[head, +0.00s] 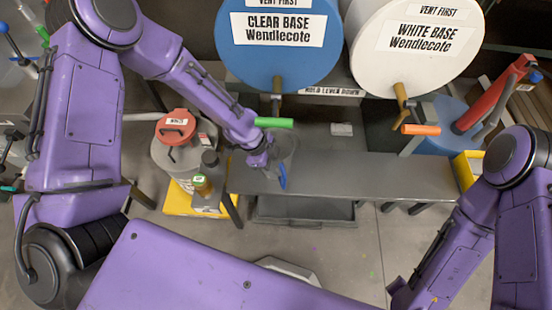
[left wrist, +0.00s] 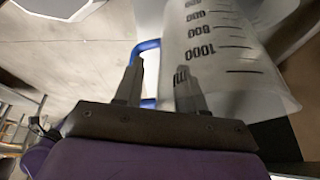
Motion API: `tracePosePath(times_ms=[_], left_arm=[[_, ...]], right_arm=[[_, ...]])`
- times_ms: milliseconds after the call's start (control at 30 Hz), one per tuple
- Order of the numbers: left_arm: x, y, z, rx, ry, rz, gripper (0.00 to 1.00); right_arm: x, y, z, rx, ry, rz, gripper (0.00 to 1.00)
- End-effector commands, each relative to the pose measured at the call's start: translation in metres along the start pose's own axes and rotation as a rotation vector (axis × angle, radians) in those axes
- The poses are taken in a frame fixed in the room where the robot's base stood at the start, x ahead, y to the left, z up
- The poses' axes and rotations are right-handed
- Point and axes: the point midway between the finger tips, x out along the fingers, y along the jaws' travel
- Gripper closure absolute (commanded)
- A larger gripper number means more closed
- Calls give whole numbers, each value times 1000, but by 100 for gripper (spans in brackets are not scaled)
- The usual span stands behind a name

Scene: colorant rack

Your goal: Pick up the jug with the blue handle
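The translucent jug (head: 285,147) stands on the grey bench under the blue drum's green-handled tap in the head view. Its blue handle (head: 282,177) faces the front. In the left wrist view the jug (left wrist: 225,60) shows black volume marks, and its blue handle (left wrist: 147,46) is partly hidden behind one finger. My left gripper (left wrist: 158,85) is open at the handle, with a clear gap between its fingers. One finger overlaps the handle and the other overlaps the jug wall. I cannot tell whether they touch. My right gripper is out of view.
A blue drum (head: 279,50) labelled clear base and a white drum (head: 405,45) labelled white base hang above the grey bench (head: 360,178). A red-lidded can (head: 175,127) and small bottles stand left of the jug. The bench to its right is mostly clear.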

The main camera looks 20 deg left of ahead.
Motion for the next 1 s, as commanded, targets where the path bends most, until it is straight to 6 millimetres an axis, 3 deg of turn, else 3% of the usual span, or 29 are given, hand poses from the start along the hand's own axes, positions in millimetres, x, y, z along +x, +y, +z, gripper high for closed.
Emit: tracePosePath(times_ms=[100, 200, 233, 1000], left_arm=[[0, 0, 0, 0, 0, 0, 64], [0, 0, 0, 0, 0, 0, 96], [0, 0, 0, 0, 0, 0, 100], [-5, 4, -8, 7, 0, 4, 100]], right_arm=[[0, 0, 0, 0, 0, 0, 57], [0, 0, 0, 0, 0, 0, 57], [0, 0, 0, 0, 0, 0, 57], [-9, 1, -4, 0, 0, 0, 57]])
